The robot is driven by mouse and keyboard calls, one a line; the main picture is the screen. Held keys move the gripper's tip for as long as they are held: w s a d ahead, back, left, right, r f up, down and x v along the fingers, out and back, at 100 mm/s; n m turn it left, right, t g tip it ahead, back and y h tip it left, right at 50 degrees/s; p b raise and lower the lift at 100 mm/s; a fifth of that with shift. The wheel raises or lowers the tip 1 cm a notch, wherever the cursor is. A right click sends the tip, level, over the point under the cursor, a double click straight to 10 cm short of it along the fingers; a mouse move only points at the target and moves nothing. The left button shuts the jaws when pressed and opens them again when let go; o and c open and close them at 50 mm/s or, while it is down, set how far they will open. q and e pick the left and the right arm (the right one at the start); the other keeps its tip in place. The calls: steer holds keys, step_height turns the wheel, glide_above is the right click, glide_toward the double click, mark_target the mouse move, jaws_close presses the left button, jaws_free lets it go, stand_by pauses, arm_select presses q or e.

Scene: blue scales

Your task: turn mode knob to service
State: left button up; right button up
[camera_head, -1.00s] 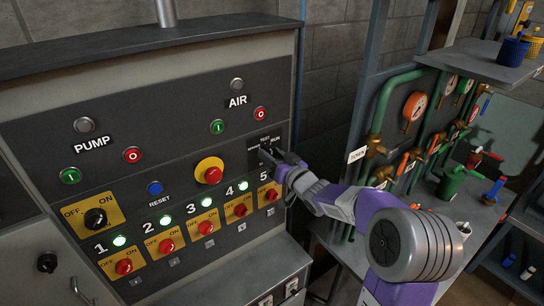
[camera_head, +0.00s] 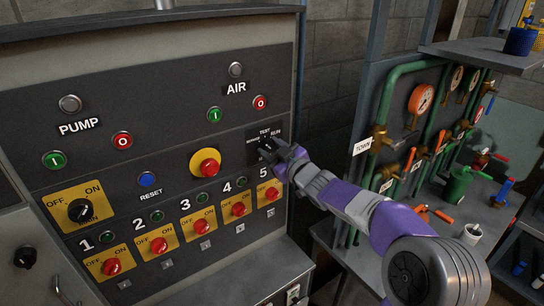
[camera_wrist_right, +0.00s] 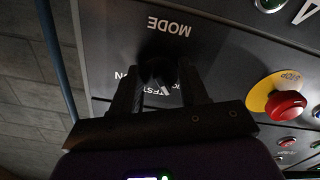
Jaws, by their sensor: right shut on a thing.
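The mode knob (camera_wrist_right: 157,70) is black and sits on a dark plate on the blue-grey control panel, under the word MODE in the wrist view. My right gripper (camera_wrist_right: 158,88) is shut on the knob, with a finger on either side of it. In the head view the gripper (camera_head: 272,152) reaches the plate from the right and covers most of the knob. The labels TEST and RUN (camera_head: 266,132) show above it, and a small label at the left is hard to read. The knob's exact pointing direction is hidden. My left gripper is not in view.
A red stop button (camera_head: 208,167) on a yellow disc is left of the gripper. Several red ON/OFF switches (camera_head: 239,209) line the panel below. Green pipes with gauges (camera_head: 421,98) and a shelf stand to the right.

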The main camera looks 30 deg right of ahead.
steer(key=shift+n+b, duration=0.55)
steer(key=shift+n, duration=0.45)
steer(key=o, duration=1.1)
steer(key=shift+c, duration=0.2)
steer(key=shift+s, duration=0.1)
steer(key=s, duration=0.7)
steer(key=shift+s+d, duration=0.2)
steer(key=shift+d, duration=0.1)
